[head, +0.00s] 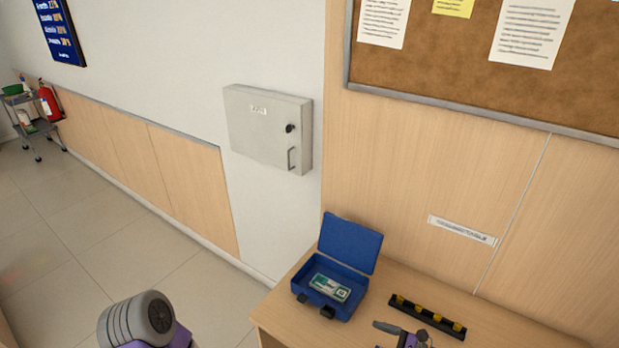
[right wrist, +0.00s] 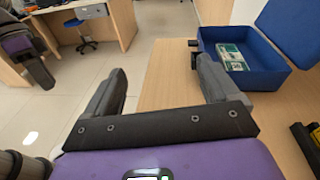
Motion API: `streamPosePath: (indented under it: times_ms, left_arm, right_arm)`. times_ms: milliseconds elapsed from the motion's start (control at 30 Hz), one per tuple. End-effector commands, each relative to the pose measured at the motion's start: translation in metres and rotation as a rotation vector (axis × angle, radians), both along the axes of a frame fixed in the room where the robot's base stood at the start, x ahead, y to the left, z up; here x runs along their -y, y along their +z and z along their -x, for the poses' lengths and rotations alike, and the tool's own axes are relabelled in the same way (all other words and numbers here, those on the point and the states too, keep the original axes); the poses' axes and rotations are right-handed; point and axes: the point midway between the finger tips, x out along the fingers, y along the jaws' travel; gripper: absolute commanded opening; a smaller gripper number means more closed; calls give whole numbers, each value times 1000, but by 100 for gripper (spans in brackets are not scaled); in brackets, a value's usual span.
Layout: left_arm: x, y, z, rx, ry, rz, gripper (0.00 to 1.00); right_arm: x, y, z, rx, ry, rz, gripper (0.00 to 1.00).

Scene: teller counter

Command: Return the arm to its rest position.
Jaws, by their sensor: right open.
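My right gripper (right wrist: 163,82) is open in the right wrist view, its two dark fingers wide apart with nothing between them. In the head view the right gripper (head: 402,332) shows at the bottom edge, over the wooden counter (head: 283,312), to the right of the blue box. My left arm shows only as a grey and purple link at the lower left of the head view.
An open blue cash box (head: 350,243) holds a green and white bundle (head: 330,288). A black strip with yellow pegs (head: 428,316) lies right of it. A grey wall cabinet (head: 268,130) hangs behind. Floor at left is clear up to a cart (head: 30,125).

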Motion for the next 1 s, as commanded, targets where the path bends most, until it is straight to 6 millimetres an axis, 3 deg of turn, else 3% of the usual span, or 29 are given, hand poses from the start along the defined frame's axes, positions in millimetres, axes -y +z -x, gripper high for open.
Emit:
streamPosePath:
  times_ms: [33, 267, 400, 467, 600, 700, 1000]
  left_arm:
    - [0, -5, -1, 2, 1, 0, 43]
    - [0, -22, 0, 0, -1, 0, 43]
    - [0, -40, 0, 0, 0, 0, 43]
    - [0, -48, -1, 1, 0, 0, 43]
    - [0, -67, -1, 1, 0, 0, 43]
    - [0, -78, -1, 1, 0, 0, 43]
    - [0, -92, -1, 1, 0, 0, 43]
  right_arm:
    - [-17, -10, 5, 4, 41, 38, 89]
    - [-88, -61, 45, 62, 253, 277, 89]
    - [-129, -109, 95, 168, 472, 513, 89]
    - [-138, -130, 120, 240, 582, 630, 89]
    - [-135, -167, 170, 439, 825, 885, 89]
    - [-122, -181, 192, 586, 971, 1031, 89]
    - [-96, -186, 211, 839, 1170, 1237, 89]
